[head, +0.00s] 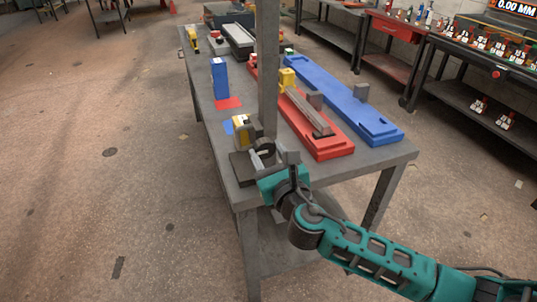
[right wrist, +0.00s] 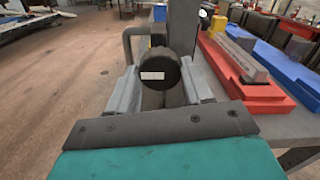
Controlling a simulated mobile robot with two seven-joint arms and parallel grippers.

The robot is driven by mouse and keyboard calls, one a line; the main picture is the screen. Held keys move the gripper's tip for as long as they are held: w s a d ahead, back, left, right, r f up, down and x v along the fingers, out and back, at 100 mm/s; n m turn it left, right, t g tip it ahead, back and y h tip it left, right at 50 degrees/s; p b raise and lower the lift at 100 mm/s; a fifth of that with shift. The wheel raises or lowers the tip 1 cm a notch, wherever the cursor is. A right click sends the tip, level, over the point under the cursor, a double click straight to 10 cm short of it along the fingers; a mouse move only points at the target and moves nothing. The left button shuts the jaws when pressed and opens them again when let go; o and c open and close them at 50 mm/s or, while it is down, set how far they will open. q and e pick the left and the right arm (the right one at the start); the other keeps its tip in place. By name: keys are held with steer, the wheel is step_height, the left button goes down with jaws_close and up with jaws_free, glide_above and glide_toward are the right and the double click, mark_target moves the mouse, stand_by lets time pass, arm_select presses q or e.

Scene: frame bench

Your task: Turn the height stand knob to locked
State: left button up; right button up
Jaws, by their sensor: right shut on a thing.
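The height stand has a tall grey post (head: 268,75) rising from a dark base (head: 243,170) at the near end of the bench. Its dark round knob (head: 264,146) is low on the post. In the right wrist view the knob (right wrist: 152,72) faces me and carries a small white label. My right gripper (head: 273,156) has one finger on each side of the knob and is shut on it. I cannot read the label or tell the locked position. My left gripper is in neither view.
A red fixture (head: 335,145) and a long blue fixture (head: 345,105) lie to the right on the bench (head: 225,165). A blue block (head: 219,80) stands farther back.

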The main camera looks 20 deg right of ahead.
steer(key=shift+m, duration=0.4)
steer(key=shift+c, duration=0.2)
steer(key=m, duration=0.8)
steer(key=shift+m, duration=0.3)
steer(key=m+b, duration=0.1)
steer(key=m, duration=0.3)
steer(key=shift+m, duration=2.2)
steer(key=o, duration=1)
steer(key=shift+o, duration=0.2)
steer(key=shift+s, duration=0.1)
